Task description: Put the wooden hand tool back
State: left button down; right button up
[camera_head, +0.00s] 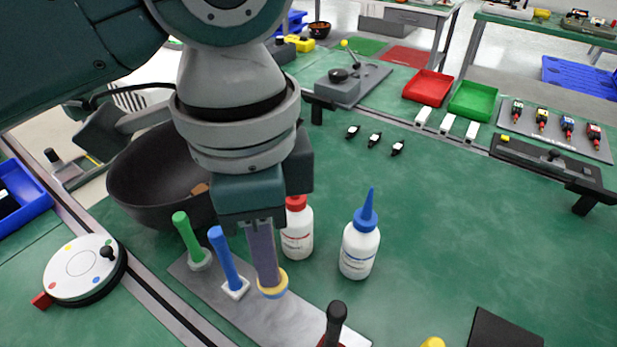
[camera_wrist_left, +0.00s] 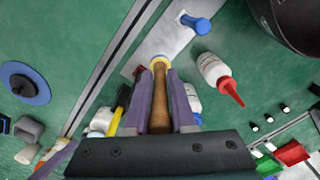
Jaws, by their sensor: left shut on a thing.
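The wooden hand tool (camera_wrist_left: 160,98) shows in the left wrist view as a brown rod between the purple fingers of my left gripper (camera_wrist_left: 160,115), which is shut on it. In the head view my left gripper (camera_head: 263,258) points down over the grey metal plate (camera_head: 300,320), and its fingers hide most of the tool. A yellow ring (camera_head: 273,287) shows at the tool's lower end, also in the left wrist view (camera_wrist_left: 160,63). I cannot tell whether it touches the plate. A blue-handled tool (camera_head: 226,258) and a green-handled tool (camera_head: 188,237) stand on the plate. My right gripper is not in view.
A red-capped bottle (camera_head: 297,235) and a blue-capped bottle (camera_head: 360,246) stand close on the right. A dark bowl (camera_head: 150,180) is behind on the left. A black knob (camera_head: 336,318) rises near the plate's front end. The green tabletop further right is mostly clear.

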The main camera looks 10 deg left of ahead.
pick_arm(q)
notch_tip(320, 180, down, 9)
jog(key=shift+f+b, duration=0.15)
jog(key=shift+b, duration=0.7)
jog(key=shift+f, duration=0.2)
jog(key=c, duration=0.8)
grip_release()
jog(key=shift+o, duration=0.2)
jog(key=shift+r, duration=0.1)
